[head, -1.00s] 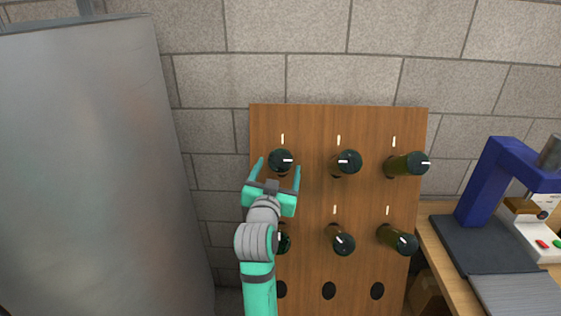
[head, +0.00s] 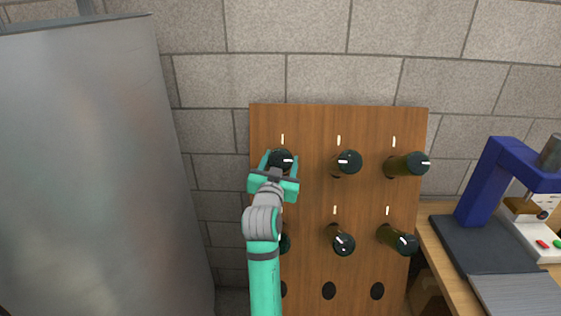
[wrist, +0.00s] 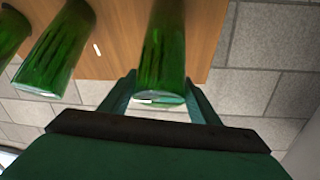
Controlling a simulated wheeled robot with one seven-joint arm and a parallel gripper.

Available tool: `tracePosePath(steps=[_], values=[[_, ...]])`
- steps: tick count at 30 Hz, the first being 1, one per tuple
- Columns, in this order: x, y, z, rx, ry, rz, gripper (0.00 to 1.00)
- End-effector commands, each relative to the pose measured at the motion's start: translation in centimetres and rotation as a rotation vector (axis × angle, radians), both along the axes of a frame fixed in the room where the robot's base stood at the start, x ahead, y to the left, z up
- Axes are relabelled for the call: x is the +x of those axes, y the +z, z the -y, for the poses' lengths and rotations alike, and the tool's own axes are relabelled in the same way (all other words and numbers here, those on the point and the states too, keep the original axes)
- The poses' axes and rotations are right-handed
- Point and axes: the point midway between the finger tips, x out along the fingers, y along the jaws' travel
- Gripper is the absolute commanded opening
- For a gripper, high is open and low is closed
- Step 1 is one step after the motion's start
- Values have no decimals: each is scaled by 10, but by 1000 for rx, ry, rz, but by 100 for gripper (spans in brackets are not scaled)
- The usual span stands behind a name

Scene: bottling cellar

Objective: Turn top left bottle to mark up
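The top left bottle (head: 281,158) sticks out of the wooden rack (head: 310,115) with its dark end toward me. The white mark on its end points to the right, while the rack's white line above it is upright. My gripper (head: 281,163) is at this bottle, with one finger on each side of its end. In the wrist view the green bottle (wrist: 163,55) comes between the two fingers (wrist: 160,95), and gaps seem to show beside it. The fingers are open around it. Part of the bottle's lower side is hidden by my gripper.
Other bottles stick out at top middle (head: 347,162), top right (head: 407,164), lower middle (head: 341,240) and lower right (head: 398,239). My arm mostly hides a lower left one (head: 286,243). A metal cabinet (head: 90,160) stands left; a bench with a blue machine (head: 490,185) stands right.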

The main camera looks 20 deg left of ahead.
Motion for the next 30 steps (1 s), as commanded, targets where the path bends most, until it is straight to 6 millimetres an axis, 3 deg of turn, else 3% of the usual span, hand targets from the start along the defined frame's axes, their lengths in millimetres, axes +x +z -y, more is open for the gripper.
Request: tracePosePath(steps=[13, 30], values=[[0, 0, 2, -99, 79, 28, 34], [1, 0, 2, -493, 398, 141, 33]])
